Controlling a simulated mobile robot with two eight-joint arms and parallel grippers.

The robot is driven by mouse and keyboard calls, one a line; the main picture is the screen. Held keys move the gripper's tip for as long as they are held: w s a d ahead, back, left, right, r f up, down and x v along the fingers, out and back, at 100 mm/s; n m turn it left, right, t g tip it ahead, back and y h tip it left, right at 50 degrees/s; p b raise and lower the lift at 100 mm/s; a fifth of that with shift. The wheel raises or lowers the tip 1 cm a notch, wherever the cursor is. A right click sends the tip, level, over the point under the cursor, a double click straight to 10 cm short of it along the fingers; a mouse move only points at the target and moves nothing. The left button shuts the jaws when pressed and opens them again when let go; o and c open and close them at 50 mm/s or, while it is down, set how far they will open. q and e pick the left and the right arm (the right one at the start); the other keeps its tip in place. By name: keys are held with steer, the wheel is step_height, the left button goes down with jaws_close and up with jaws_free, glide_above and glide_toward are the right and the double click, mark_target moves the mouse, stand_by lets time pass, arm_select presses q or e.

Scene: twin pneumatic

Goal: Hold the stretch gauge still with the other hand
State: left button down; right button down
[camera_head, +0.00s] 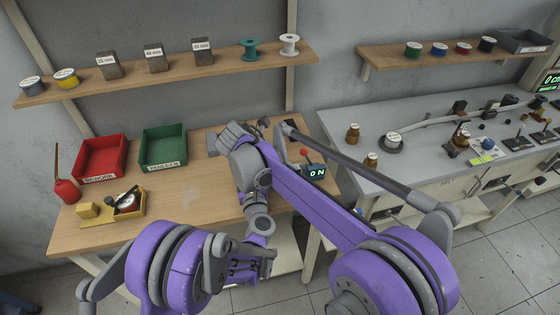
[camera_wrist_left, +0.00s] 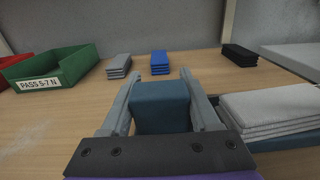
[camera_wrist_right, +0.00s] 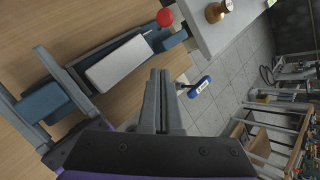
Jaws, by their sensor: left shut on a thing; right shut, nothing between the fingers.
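The stretch gauge is a low blue device on the wooden bench, with a 0 N display (camera_head: 316,172) and a red knob (camera_head: 304,152). My left gripper (camera_wrist_left: 155,82) is shut on the blue end block, one finger on each side. My right gripper (camera_wrist_right: 160,73) is shut and empty, over the bench beside the gauge. My arms hide most of the gauge and both fingertips in the head view.
A red bin (camera_head: 100,157) and a green bin (camera_head: 163,147) stand at the bench's back left. Grey (camera_wrist_left: 118,66), blue (camera_wrist_left: 160,62) and black stacks (camera_wrist_left: 240,55) lie behind the gauge.

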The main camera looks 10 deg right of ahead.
mark_target(302, 154)
steer(key=w+d, duration=0.1)
steer(key=w+d+f, duration=0.1)
steer(key=shift+w+d, duration=0.1)
steer(key=shift+w, duration=0.3)
steer(key=shift+w+d+r, duration=0.3)
steer(key=shift+w, duration=0.35)
steer(key=shift+d+r, duration=0.4)
steer(key=shift+d, duration=0.25)
steer(key=shift+y, duration=0.6)
steer(key=d, duration=0.1)
steer(key=d+r, duration=0.1)
steer(key=d, duration=0.2)
steer(key=shift+w+d+r, duration=0.2)
steer(key=shift+w+d, duration=0.05)
steer(key=shift+w, duration=0.1)
steer(key=shift+w+d, duration=0.1)
steer(key=shift+d, duration=0.6)
steer(key=shift+a, duration=0.1)
